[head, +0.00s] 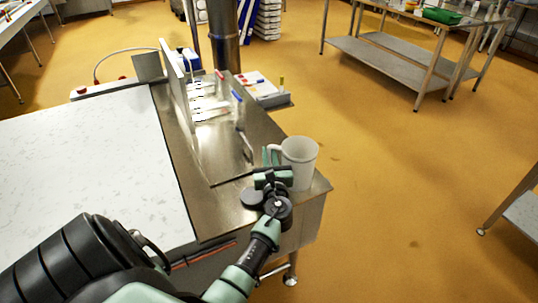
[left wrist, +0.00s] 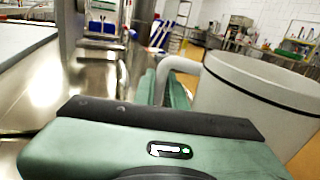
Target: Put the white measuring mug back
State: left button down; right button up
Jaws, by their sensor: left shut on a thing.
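The white measuring mug (head: 301,161) is upright at the near right corner of the steel worktop (head: 222,185). Its handle faces left, towards my gripper. My left gripper (head: 271,160) is shut on the mug's handle. In the left wrist view the mug (left wrist: 250,105) fills the right side, and its handle (left wrist: 180,63) runs down to the green fingers (left wrist: 168,92). The mug's foot is partly hidden by my gripper, so I cannot tell if it touches the worktop. My right gripper is not in view.
An upright panel (head: 176,88) and small tools stand farther back. A white marbled surface (head: 85,180) is at left. Open yellow floor (head: 400,170) lies to the right, with a steel table (head: 400,65) beyond.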

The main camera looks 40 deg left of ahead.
aim_at(291, 162)
pick_arm(q)
jog(key=c, duration=1.5)
grip_release()
jog(key=shift+f, duration=0.1)
jog(key=shift+o, duration=0.2)
jog(key=shift+r, duration=0.2)
jog(key=v, duration=1.2)
jog(key=shift+b, duration=0.4)
jog(key=shift+f, duration=0.1)
